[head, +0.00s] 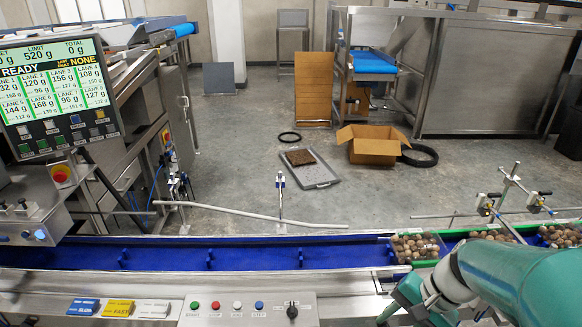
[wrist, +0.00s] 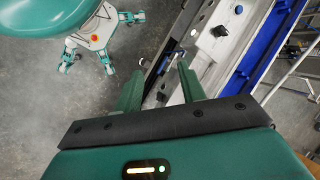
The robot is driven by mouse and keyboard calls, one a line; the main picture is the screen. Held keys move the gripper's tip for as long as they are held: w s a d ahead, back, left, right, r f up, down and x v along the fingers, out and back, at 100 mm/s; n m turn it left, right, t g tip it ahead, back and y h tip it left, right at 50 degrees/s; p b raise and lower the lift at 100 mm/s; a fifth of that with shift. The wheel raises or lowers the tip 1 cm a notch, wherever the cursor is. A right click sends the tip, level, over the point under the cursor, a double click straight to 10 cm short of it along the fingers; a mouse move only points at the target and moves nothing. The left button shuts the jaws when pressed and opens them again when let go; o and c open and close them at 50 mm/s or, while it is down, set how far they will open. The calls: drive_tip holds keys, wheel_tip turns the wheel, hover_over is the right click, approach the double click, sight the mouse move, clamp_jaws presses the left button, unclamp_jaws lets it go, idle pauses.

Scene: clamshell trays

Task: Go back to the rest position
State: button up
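My gripper (wrist: 162,62) shows in the wrist view with its two teal fingers apart and nothing between them. Below the fingers are grey floor and the metal front edge of the conveyor. In the head view my teal arm reaches in from the lower right, in front of the conveyor; the fingertips cannot be made out there. A clear clamshell tray (head: 416,247) of brown round pieces sits on the blue belt (head: 250,254), just beyond my arm. Further filled trays stand to its right, partly hidden by the arm.
A control panel (head: 248,308) with buttons is on the conveyor's front. A weigher screen (head: 58,95) stands at the left. Behind the belt, a cardboard box (head: 372,146), a grey tray (head: 313,172) and black rings lie on the floor. The belt's left part is empty.

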drive_tip(key=s+a+r+n+t+h, duration=0.2)
drive_tip(key=r+n, duration=0.2)
drive_tip(key=r, duration=0.2)
drive_tip(key=s+a+r+n+t+h, duration=0.1)
drive_tip(key=a+r+n+t+h, duration=0.2)
drive_tip(key=r, duration=0.3)
drive_tip(key=shift+s+n, duration=0.35)
drive_tip(key=shift+n, duration=0.25)
drive_tip(key=shift+a, duration=0.3)
